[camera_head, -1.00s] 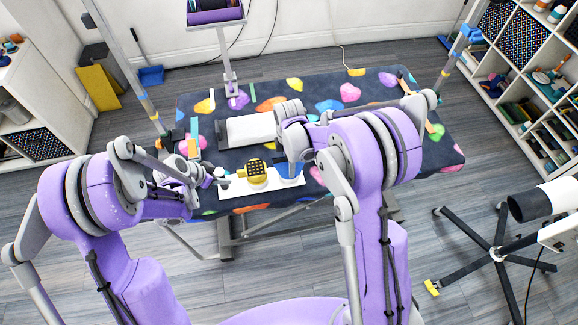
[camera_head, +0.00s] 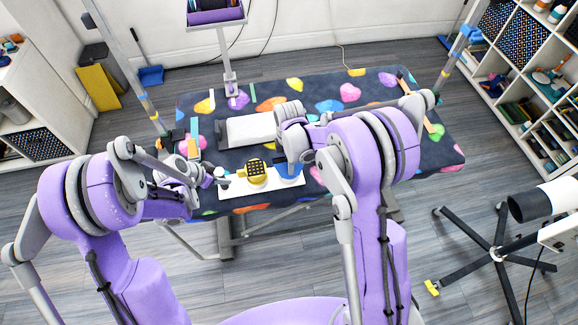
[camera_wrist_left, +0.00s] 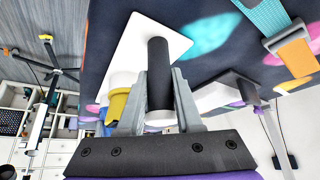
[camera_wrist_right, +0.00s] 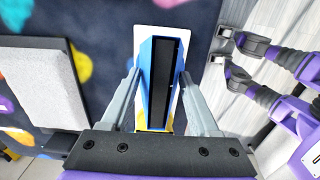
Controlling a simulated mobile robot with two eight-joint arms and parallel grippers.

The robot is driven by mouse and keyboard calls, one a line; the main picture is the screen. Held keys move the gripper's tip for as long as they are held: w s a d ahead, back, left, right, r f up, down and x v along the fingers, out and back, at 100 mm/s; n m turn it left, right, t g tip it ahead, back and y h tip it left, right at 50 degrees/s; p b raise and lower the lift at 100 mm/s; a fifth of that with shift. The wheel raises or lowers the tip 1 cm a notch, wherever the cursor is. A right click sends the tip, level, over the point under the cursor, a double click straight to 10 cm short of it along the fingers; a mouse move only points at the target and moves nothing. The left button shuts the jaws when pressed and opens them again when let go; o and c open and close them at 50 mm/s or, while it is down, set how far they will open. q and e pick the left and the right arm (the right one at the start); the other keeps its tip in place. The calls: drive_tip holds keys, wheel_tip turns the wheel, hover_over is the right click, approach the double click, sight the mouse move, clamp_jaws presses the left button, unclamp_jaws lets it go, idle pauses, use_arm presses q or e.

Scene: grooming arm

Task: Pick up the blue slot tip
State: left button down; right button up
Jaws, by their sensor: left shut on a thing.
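The blue slot tip (camera_wrist_right: 174,85), with a long dark slot in its top, stands over the white board in the right wrist view. It also shows in the head view (camera_head: 289,173), partly hidden by my right gripper. My right gripper (camera_wrist_right: 159,98) is open, with one finger on each side of the blue tip and a gap visible at the sides. My left gripper (camera_wrist_left: 161,100) is shut on a dark cylinder (camera_wrist_left: 158,62) with a pale end. In the head view my left gripper (camera_head: 212,180) is at the left end of the board.
The white board (camera_head: 237,188) lies at the table's near edge. A yellow piece with a dark grid top (camera_head: 256,172) stands on it, left of the blue tip. A pale padded block (camera_head: 250,129) lies behind. The patterned table (camera_head: 440,150) is mostly clear at the right.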

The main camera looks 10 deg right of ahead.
drive_tip(key=c, duration=0.8)
wheel_tip(320, 180, up, 19)
drive_tip(key=shift+f, duration=0.2)
drive_tip(key=shift+c, duration=0.2)
idle(0.3)
use_arm(q)
drive_tip(key=c, duration=0.5)
unclamp_jaws()
drive_tip(key=w+d+r+v, duration=0.1)
drive_tip(key=v, duration=0.8)
drive_tip(key=w+d+r+v, duration=0.1)
drive_tip(key=d+v, duration=0.1)
drive_tip(key=v, duration=0.7)
drive_tip(key=shift+a+r, duration=0.2)
drive_tip(key=shift+r, duration=0.3)
use_arm(e)
drive_tip(key=shift+f, duration=0.1)
